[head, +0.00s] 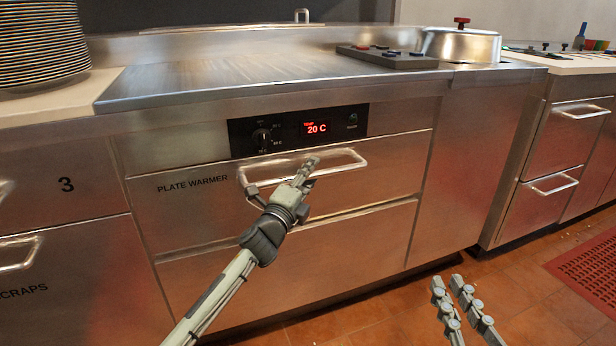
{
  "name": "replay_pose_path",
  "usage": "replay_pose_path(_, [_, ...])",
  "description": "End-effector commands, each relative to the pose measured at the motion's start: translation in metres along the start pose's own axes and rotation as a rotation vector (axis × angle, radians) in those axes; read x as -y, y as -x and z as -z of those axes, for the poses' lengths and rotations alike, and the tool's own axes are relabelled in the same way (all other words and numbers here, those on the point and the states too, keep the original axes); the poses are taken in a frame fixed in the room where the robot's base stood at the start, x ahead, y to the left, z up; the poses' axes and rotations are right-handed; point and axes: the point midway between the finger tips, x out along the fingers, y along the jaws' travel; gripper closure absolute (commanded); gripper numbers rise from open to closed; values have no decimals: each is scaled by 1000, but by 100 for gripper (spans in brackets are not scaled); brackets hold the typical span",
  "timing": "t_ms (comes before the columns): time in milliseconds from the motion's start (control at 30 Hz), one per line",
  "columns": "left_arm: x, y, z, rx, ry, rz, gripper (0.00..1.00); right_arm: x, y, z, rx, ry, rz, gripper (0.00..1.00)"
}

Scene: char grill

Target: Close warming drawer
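The warming drawer (205,215) is the steel front marked PLATE WARMER, under the control panel in the head view. Its front looks near flush with the cabinet; a thin gap and a bright edge run along its bottom. I cannot tell if it is fully shut. Its bar handle (340,166) runs across the upper part. My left gripper (301,172) is in front of the handle and overlaps its middle-left; contact is unclear, and so is the spread of its fingers. My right gripper (454,284) is low at the right, over the floor, its fingers apart and empty.
The control panel (298,130) shows 20 C. A steel counter (240,75) lies above, with a lidded pan (460,44) at the back right. Stacked plates (42,45) stand at the left. More drawers (565,150) are at the right. The floor (530,300) in front is clear near a red mat (590,265).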

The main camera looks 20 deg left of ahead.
Motion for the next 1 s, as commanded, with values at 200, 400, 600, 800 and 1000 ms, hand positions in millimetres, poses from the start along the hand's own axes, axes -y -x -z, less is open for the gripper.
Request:
replay_pose_path(200, [-2,24,0,0,0,-2,64,0,0,0,1,0,-1,86])
replay_pose_path(400, [-1,68,1,-1,0,-2,64,0,0,0,0,0,0,86])
replay_pose_path(600, [-1,103,0,0,1,-2,64,0,0,0,0,0,0,86])
replay_pose_path(800, [0,118,0,1,-1,-1,64,0,0,0,0,0,0,86])
replay_pose_path(1000, [0,119,0,1,-1,0,64,0,0,0,0,0,0,86])
